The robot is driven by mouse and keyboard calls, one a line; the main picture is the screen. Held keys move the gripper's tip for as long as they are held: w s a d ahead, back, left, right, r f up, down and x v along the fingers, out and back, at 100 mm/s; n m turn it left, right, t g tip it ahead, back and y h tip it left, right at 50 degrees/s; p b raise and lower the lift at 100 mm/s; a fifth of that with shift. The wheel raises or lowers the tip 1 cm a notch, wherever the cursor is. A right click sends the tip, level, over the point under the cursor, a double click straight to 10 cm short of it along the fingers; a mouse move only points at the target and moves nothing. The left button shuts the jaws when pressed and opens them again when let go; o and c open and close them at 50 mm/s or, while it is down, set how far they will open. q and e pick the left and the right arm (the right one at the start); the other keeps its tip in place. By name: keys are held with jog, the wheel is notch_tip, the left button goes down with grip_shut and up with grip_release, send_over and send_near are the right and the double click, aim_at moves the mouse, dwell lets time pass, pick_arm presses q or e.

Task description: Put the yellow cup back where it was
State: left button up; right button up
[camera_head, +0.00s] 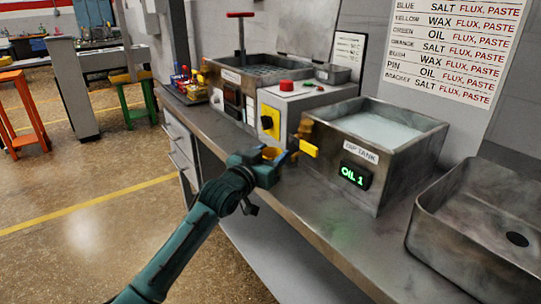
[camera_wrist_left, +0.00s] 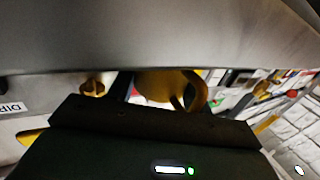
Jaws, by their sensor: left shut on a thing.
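The yellow cup (camera_head: 271,153) is between the fingers of my left gripper (camera_head: 271,163) in the head view, which is shut on it. The gripper holds it just off the front edge of the steel counter, left of the dip tank. Only the cup's upper part shows there. In the left wrist view the yellow cup (camera_wrist_left: 162,85) shows beyond the dark gripper body, with its curved handle to the right. The cup's contents cannot be seen. My right gripper is in neither view.
The dip tank (camera_head: 395,180), with an "OIL 1" display, has a brass fitting (camera_head: 303,130) and yellow lever (camera_head: 309,149) close to the gripper. A sink (camera_head: 480,228) is at right. A control box (camera_head: 290,108) and another tank stand behind. Small coloured items (camera_head: 188,86) lie farther left.

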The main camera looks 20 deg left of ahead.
pick_arm(q)
jog(key=o, duration=1.1)
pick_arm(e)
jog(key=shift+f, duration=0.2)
pick_arm(q)
jog(key=shift+r, duration=0.1)
jog(key=v, duration=1.1)
jog(key=s+d+f+g, duration=0.1)
jog(key=s+d+f, duration=0.1)
jog(key=s+f, duration=0.4)
jog(key=s+d+f+g, duration=0.1)
jog(key=s+d+f, duration=0.2)
jog(key=s, duration=0.7)
jog(key=s+d+f+g, duration=0.2)
jog(key=s+f, duration=0.6)
jog(key=shift+d+f+n+p, duration=0.15)
jog(key=shift+f+n+p, duration=0.15)
jog(key=shift+f+p, duration=0.1)
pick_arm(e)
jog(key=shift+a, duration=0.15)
pick_arm(q)
jog(key=shift+s, duration=0.1)
